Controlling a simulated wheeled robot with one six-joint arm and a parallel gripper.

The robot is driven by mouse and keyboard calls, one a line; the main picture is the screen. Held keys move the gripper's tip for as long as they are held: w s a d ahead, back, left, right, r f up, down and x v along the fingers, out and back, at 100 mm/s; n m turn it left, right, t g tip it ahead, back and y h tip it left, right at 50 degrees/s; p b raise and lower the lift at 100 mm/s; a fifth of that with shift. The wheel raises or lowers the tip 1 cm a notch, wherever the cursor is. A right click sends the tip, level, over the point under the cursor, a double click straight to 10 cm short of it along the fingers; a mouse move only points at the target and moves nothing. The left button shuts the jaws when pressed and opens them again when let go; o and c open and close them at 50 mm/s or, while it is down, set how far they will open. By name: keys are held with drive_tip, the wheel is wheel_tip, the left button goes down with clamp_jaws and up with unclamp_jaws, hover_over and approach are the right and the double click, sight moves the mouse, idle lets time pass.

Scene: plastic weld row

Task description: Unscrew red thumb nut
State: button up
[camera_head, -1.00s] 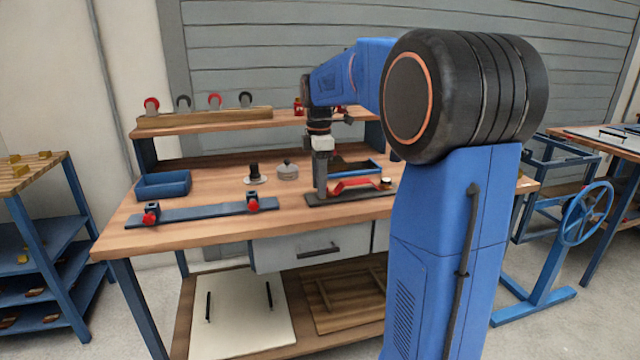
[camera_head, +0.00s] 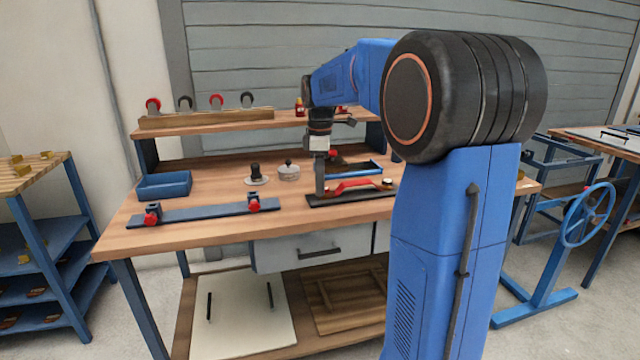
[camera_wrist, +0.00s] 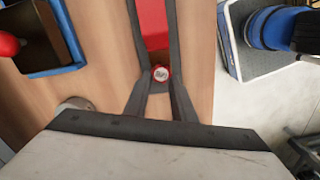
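The red thumb nut (camera_wrist: 160,74) shows in the wrist view as a small round red-rimmed cap with a pale top. My gripper (camera_wrist: 160,81) points down over it, with one dark finger on each side and the tips close against its rim, seemingly touching it. In the head view my gripper (camera_head: 319,190) stands upright over the left part of a dark fixture plate (camera_head: 345,199) with a red lever-like part (camera_head: 352,184). The nut is hidden there. The red part also shows beyond the nut in the wrist view (camera_wrist: 153,22).
A lidded pot (camera_head: 288,172) and a dark knob on a disc (camera_head: 256,176) stand to the left. A blue bar with red clamps (camera_head: 200,212) lies farther left. A shelf (camera_head: 205,121) runs above the bench's back.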

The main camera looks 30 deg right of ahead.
drive_tip(key=n, duration=0.4)
drive_tip(key=shift+s+n, duration=0.2)
drive_tip(key=shift+n, duration=0.2)
drive_tip(key=n, duration=0.4)
drive_tip(key=shift+s+d+n, duration=0.15)
drive_tip(key=shift+s+n, duration=0.05)
drive_tip(key=shift+n, duration=0.2)
drive_tip(key=n, duration=0.4)
drive_tip(key=shift+s+d+n, duration=0.1)
drive_tip(key=shift+s+n, duration=0.1)
drive_tip(key=shift+n, duration=0.2)
drive_tip(key=n, duration=0.5)
drive_tip(key=shift+s, duration=0.3)
drive_tip(key=o, duration=0.9)
